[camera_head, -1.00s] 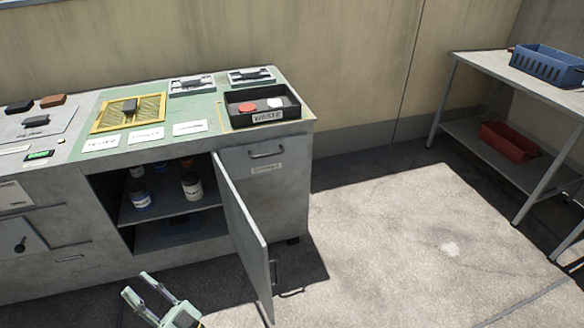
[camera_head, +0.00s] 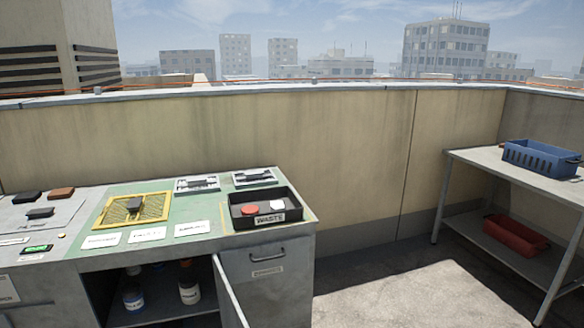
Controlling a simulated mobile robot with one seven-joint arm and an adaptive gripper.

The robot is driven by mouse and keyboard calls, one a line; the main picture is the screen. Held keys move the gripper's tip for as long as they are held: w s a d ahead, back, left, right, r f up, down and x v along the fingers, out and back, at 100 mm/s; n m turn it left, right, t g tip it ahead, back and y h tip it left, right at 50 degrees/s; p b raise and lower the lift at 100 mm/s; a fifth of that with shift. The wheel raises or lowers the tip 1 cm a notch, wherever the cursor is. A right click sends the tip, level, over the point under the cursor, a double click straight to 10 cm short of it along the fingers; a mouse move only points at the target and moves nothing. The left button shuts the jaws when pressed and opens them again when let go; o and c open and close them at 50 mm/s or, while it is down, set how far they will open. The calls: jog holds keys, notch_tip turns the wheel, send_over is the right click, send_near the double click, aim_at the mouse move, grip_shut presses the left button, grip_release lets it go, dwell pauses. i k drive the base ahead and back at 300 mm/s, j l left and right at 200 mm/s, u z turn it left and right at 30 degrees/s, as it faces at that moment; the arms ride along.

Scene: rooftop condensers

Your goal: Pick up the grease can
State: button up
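Inside the open cabinet under the workbench, a white container with a blue lower part (camera_head: 133,299) stands on the left of the shelf. A pale container with a dark band (camera_head: 189,291) stands to its right. More containers sit behind them in shadow, partly hidden by the bench top. The labels are too small to read, so I cannot tell which one is the grease can. The cabinet door (camera_head: 230,294) stands open, swung outward. My gripper is not in view.
At right, a table (camera_head: 477,158) bears a blue basket (camera_head: 541,158), with a red bin (camera_head: 515,235) below. Floor between is clear.

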aim_at(133, 297)
jog(key=u, duration=0.4)
jog(key=i+l+u, duration=0.1)
jog(key=l+u, duration=0.25)
jog(key=i+l+u, duration=0.1)
jog(key=u, duration=0.2)
jog(key=l+u, duration=0.35)
jog(key=i+l+u, duration=0.1)
jog(key=l, duration=0.7)
jog(key=l+u, duration=0.1)
jog(key=l, duration=0.7)
jog(key=i+j, duration=0.1)
jog(key=j, duration=0.5)
jog(key=i+j, duration=0.1)
jog(key=j, duration=0.5)
jog(key=i+j, duration=0.1)
jog(key=j, duration=0.5)
jog(key=i+j, duration=0.1)
jog(key=j, duration=0.45)
jog(key=i+j, duration=0.1)
jog(key=j, duration=0.5)
